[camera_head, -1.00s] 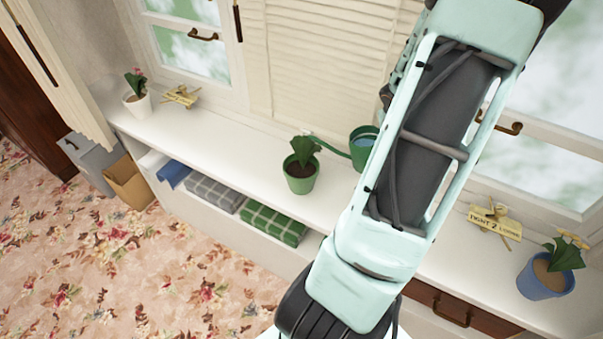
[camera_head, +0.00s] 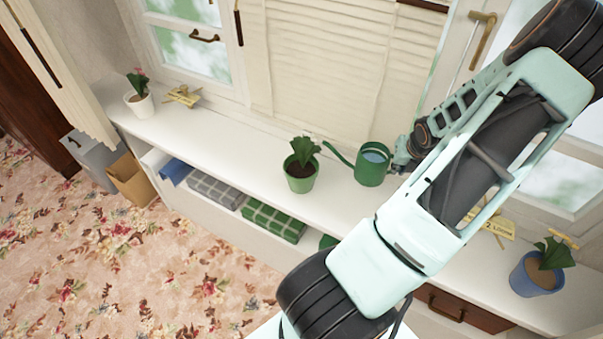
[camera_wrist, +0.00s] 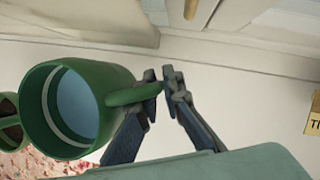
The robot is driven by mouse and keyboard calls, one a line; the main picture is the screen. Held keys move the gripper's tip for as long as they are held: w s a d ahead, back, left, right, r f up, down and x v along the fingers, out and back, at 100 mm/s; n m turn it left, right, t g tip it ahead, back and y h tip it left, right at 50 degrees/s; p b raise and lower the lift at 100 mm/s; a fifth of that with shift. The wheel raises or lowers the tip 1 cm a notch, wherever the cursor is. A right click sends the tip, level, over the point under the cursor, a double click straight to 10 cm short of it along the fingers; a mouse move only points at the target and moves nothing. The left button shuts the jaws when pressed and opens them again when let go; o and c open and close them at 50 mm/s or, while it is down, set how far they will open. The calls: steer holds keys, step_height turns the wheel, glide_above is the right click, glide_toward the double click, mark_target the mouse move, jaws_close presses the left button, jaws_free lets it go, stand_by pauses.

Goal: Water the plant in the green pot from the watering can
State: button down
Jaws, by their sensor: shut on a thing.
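The green pot (camera_head: 301,184) stands on the white shelf, with a leafy plant (camera_head: 303,149) in dark soil. The green watering can (camera_head: 370,178) is to its right, roughly upright, with water inside and its spout pointing left toward the plant. The spout tip is apart from the pot. My gripper (camera_head: 405,153) is at the can's right side, partly hidden by my arm. In the wrist view my gripper (camera_wrist: 161,80) is shut on the handle of the watering can (camera_wrist: 115,125). I cannot tell whether the can's base touches the shelf.
A white pot (camera_head: 140,105) and a yellow sign (camera_head: 183,96) stand at far left. A blue pot (camera_head: 538,280) and another sign (camera_head: 500,229) are at right. Folded towels (camera_head: 215,190) lie below the shelf. Windows and shutters stand behind. The shelf left of the green pot is clear.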

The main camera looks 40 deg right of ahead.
stand_by(0.4)
steer(key=shift+r, duration=1.5)
steer(key=shift+w+a, duration=0.1)
